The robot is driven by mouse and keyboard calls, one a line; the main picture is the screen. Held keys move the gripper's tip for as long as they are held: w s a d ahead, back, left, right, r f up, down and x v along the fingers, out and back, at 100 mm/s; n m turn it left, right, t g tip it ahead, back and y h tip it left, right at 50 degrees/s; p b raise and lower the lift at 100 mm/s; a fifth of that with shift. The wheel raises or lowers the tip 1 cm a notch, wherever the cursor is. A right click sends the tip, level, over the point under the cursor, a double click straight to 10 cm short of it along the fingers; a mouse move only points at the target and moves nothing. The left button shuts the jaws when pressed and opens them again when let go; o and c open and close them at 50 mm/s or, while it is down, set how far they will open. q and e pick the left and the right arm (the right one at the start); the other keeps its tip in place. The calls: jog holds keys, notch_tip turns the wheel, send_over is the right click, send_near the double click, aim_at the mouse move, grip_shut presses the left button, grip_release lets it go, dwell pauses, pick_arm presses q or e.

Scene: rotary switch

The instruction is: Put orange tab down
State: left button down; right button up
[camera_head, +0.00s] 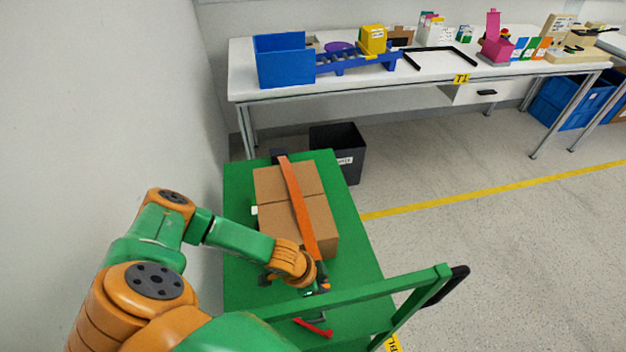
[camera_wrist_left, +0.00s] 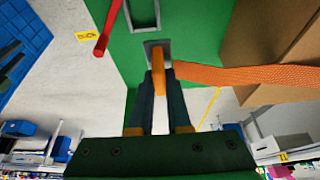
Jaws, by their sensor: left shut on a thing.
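The orange tab (camera_wrist_left: 157,78) shows in the left wrist view between the fingertips of my left gripper (camera_wrist_left: 158,84), which is shut on it. The tab is next to a grey metal plate (camera_wrist_left: 157,45). The orange strap (camera_head: 297,200) runs over a cardboard box (camera_head: 272,215) on a green cart (camera_head: 345,245). The strap also shows in the left wrist view (camera_wrist_left: 245,76), reaching toward the tab. In the head view my left gripper (camera_head: 318,288) is at the near end of the strap, and my wrist mostly hides the tab. My right gripper is not in view.
A red bar (camera_head: 314,327) is near the cart's front, by the green handle frame (camera_head: 370,290). A black bin (camera_head: 345,150) stands behind the cart. A white table (camera_head: 350,75) with a blue box (camera_head: 283,60) is at the back. A wall is on the left.

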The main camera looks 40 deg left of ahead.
pick_arm(q)
jog(key=s+f, duration=0.1)
jog(key=f+b, duration=0.1)
jog(key=s+f, duration=0.1)
jog(key=f, duration=0.1)
jog(key=shift+s+a+f+b, duration=0.1)
jog(key=shift+s+b, duration=0.2)
jog(key=shift+b, duration=0.05)
jog(key=f+b, duration=0.3)
jog(key=f, duration=0.1)
jog(key=shift+s+b, duration=0.3)
jog(key=shift+s, duration=0.05)
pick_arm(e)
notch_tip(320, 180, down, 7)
pick_arm(q)
jog(key=shift+r+p, duration=0.3)
jog(key=c, duration=0.9)
grip_release()
jog(key=p+v, duration=1)
jog(key=v, duration=0.2)
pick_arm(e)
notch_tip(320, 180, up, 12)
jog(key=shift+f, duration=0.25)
